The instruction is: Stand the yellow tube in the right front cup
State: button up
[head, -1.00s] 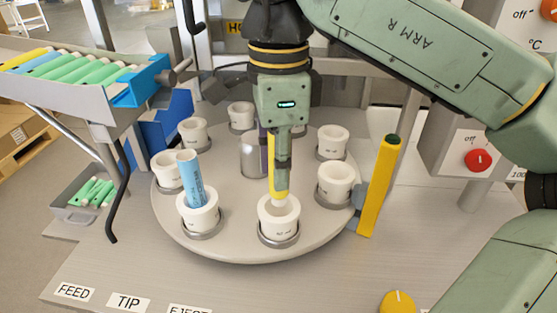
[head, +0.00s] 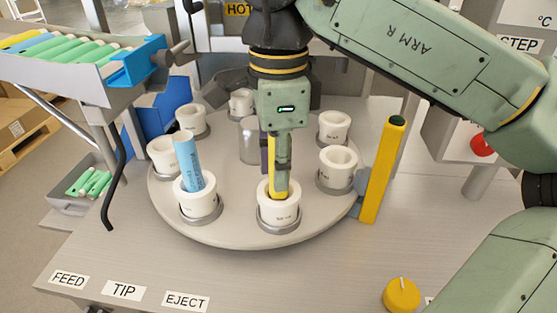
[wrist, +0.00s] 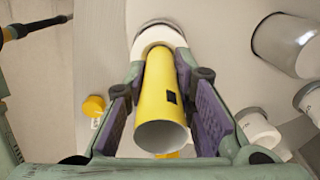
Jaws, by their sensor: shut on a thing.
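The yellow tube (head: 271,165) is upright between the fingers of my gripper (head: 276,170), which is shut on it. Its lower end is inside the white right front cup (head: 279,213) on the round turntable. In the wrist view the yellow tube (wrist: 163,95) runs between the purple finger pads of my gripper (wrist: 162,110), toward the white cup (wrist: 157,38). The cup's rim surrounds the tube's far end. Whether the tube touches the cup's bottom is hidden.
A blue tube (head: 187,160) leans in the left front cup (head: 197,205). Other white cups on the turntable (head: 235,232) look empty. A yellow post (head: 382,170) stands at the right edge. A rack (head: 60,75) of tubes is at the upper left.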

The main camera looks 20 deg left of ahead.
jog(key=shift+f, duration=0.25)
jog(key=o, duration=0.8)
jog(key=shift+o, duration=0.2)
jog(key=shift+r, duration=3.75)
jog(key=shift+s+a, duration=0.1)
